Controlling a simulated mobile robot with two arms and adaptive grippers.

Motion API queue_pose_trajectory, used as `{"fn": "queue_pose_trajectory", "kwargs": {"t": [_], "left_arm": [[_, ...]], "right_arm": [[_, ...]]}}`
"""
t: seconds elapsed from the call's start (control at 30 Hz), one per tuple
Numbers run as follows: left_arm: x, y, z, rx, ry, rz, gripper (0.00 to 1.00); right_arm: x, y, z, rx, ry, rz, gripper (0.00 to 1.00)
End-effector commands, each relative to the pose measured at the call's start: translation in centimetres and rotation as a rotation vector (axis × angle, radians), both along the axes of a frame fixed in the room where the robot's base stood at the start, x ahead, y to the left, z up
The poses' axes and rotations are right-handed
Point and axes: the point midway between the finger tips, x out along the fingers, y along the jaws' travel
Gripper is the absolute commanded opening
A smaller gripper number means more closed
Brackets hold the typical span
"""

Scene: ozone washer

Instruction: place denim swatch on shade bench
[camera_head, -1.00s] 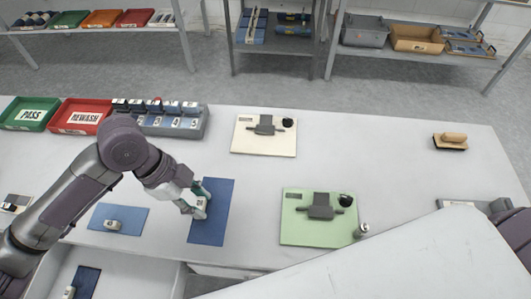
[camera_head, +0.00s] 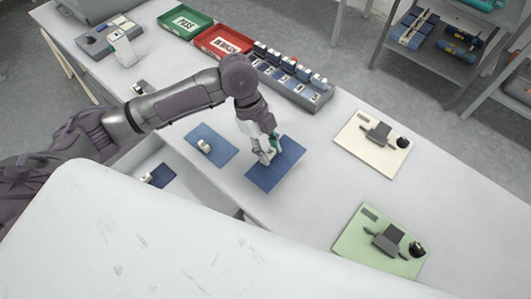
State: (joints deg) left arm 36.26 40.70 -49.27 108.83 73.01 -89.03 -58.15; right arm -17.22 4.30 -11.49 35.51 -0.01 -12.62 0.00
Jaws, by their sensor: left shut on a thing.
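A dark blue denim swatch (camera_head: 283,168) is at the near side of the long pale table (camera_head: 310,215). My left gripper (camera_head: 267,156) points down at the swatch's left part and is shut on it; its fingers hide the spot they hold. I cannot tell whether the swatch touches the tabletop. A lighter blue swatch (camera_head: 217,139) with a small white tagged block lies just left of it. Which surface is the shade bench is not clear. My right gripper is out of view.
A grey rack of numbered blue samples (camera_head: 312,97), a red REWASH tray (camera_head: 222,42) and a green PASS tray (camera_head: 184,20) line the far edge. A cream board (camera_head: 360,160) and green board (camera_head: 360,241) carry dark fixtures. An open drawer (camera_head: 175,160) holds another dark piece.

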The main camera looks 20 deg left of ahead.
Motion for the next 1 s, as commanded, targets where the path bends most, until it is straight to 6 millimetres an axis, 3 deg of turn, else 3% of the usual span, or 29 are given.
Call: {"fn": "queue_pose_trajectory", "kwargs": {"t": [0.27,0.5,0.83,0.87,1.0], "left_arm": [[0.5,1.1,-1.6,0.0,0.002,0.001,0.0],[0.5,1.1,-4.7,0.0,0.0,0.0,0.0],[0.5,1.1,-5.1,0.001,-0.001,-0.001,0.0],[0.5,1.1,-5.1,0.001,-0.001,-0.001,0.36],[0.5,1.1,-5.0,0.001,-0.001,-0.001,0.59]], "right_arm": [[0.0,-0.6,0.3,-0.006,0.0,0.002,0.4],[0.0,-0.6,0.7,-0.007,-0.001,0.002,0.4],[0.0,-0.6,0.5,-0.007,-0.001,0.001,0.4],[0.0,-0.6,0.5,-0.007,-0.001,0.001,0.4],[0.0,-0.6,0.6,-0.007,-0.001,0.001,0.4]]}}
